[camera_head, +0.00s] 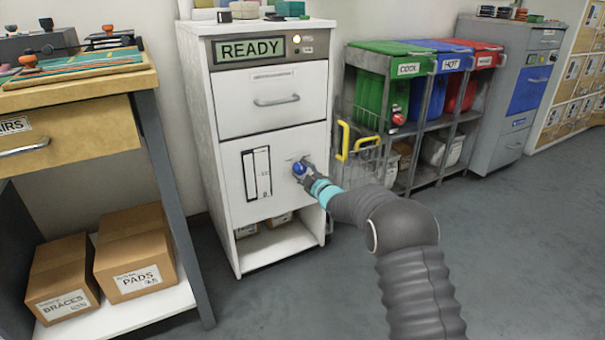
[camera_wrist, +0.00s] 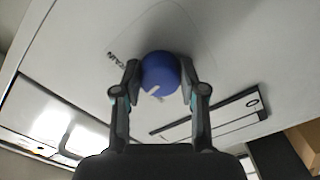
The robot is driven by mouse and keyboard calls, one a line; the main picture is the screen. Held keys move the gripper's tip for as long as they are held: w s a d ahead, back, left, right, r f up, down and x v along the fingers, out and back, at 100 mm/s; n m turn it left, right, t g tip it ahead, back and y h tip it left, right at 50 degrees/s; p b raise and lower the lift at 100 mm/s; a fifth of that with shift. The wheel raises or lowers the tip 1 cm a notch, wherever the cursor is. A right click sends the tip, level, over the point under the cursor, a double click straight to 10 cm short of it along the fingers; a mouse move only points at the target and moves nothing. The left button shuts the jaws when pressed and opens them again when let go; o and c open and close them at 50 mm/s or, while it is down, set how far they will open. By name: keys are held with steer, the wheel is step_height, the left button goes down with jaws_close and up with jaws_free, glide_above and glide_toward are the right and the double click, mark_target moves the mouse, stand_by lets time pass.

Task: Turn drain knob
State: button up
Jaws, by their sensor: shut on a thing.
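The drain knob (camera_wrist: 161,75) is a round blue knob with a white mark, on the white front panel of the cabinet (camera_head: 230,185). A printed label, partly hidden, sits beside it in the wrist view. My gripper (camera_wrist: 160,85) has one finger on each side of the knob and is shut on it. In the head view my gripper (camera_head: 303,172) reaches the lower front panel and the knob (camera_head: 299,168) shows as a small blue spot. A tall gauge window (camera_head: 257,173) is left of the knob. The cabinet's display (camera_head: 249,50) reads READY.
A drawer with a handle (camera_head: 276,101) is above the knob. A yellow-handled wire basket (camera_head: 360,160) stands close to the right of the cabinet, by a rack of green, blue and red bins (camera_head: 407,70). A workbench (camera_head: 150,120) is at left. Grey floor (camera_head: 270,300) is open in front.

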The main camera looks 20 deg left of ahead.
steer(key=n, duration=0.7)
stand_by(0.6)
steer(key=o, duration=1.1)
steer(key=shift+a, duration=0.1)
steer(key=shift+o, duration=0.2)
steer(key=shift+s+d, duration=0.15)
steer(key=shift+d, duration=0.2)
steer(key=v, duration=1.1)
steer(key=shift+s, duration=0.15)
steer(key=shift+d, duration=0.1)
